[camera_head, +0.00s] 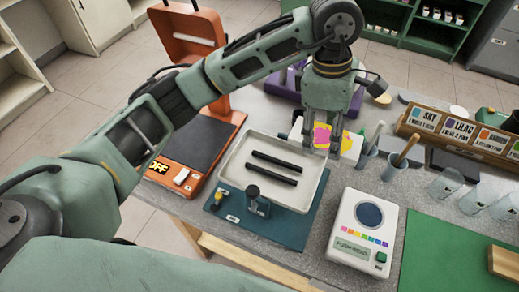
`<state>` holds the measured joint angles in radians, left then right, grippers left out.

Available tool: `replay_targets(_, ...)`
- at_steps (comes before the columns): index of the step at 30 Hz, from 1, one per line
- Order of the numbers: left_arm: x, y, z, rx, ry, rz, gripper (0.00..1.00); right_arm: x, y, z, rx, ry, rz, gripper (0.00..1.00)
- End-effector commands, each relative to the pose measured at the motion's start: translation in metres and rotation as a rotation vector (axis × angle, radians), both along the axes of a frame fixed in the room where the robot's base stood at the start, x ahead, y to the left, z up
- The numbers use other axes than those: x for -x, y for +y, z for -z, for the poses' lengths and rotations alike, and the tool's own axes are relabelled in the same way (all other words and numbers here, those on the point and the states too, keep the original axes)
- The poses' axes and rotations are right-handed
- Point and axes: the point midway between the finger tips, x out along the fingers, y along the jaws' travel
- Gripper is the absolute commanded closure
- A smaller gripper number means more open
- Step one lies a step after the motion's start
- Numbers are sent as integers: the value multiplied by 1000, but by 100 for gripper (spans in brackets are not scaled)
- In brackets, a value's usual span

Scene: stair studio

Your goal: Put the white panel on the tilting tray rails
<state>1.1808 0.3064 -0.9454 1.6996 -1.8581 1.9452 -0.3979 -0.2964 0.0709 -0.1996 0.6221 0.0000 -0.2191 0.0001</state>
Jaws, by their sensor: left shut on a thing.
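The tilting tray (238,150) is a shallow white tray on a teal base, with two parallel black rails (273,167) across its floor. The rails are bare. My left gripper (322,147) points down just behind the tray's far right corner. It is shut on the white panel (353,148), which shows pink and yellow patches. The gripper's fingers hide part of the panel. I cannot tell whether the panel's lower edge touches the table. My right gripper is not in view.
An orange press-like device (187,35) stands left of the tray. A white colour reader (364,232) and a green mat (455,258) lie to the right. Cups with brushes (393,165), clear cups (445,184) and a labelled rack (460,131) stand at the right.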

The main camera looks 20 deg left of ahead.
Motion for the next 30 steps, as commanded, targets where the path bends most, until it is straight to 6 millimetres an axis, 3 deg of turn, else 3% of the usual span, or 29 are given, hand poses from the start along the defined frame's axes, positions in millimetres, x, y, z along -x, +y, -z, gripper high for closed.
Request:
replay_targets(9, 20, 69, 39, -4, 6, -6, 73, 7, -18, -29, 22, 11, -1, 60)
replay_targets(15, 28, 99, 59, -2, 3, -4, 73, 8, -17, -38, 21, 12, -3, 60)
replay_targets(20, 30, 105, 68, -2, 3, -1, 73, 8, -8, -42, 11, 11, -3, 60)
replay_targets(30, 29, 105, 105, -2, 0, 0, 73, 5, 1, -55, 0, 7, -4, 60)
